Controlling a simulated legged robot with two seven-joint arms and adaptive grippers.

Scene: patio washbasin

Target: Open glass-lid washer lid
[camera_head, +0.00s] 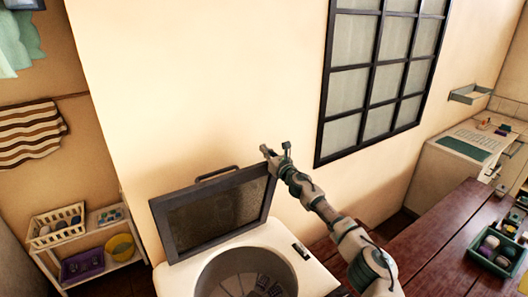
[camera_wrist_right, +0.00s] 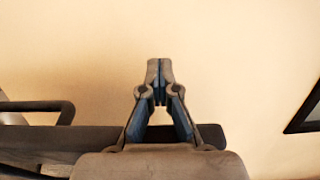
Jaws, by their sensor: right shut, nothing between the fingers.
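The washer (camera_head: 312,268) is a white top-loader with a round open drum (camera_head: 225,272). Its dark-framed glass lid (camera_head: 218,213) stands raised at the back, tilted up near the wall, with a dark handle (camera_head: 215,173) on its top edge. The handle also shows at the left in the right wrist view (camera_wrist_right: 66,112). My right gripper (camera_head: 266,151) is above the lid's upper right corner, to the right of the handle. It is shut and empty, and its fingertips (camera_wrist_right: 158,68) point at the bare wall. My left gripper is not in view.
A barred window (camera_head: 375,75) is on the wall at the right. A dark red wooden table (camera_head: 430,250) with a green tray (camera_head: 472,258) stands right of the washer. A white shelf (camera_head: 95,240) with baskets is at the left.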

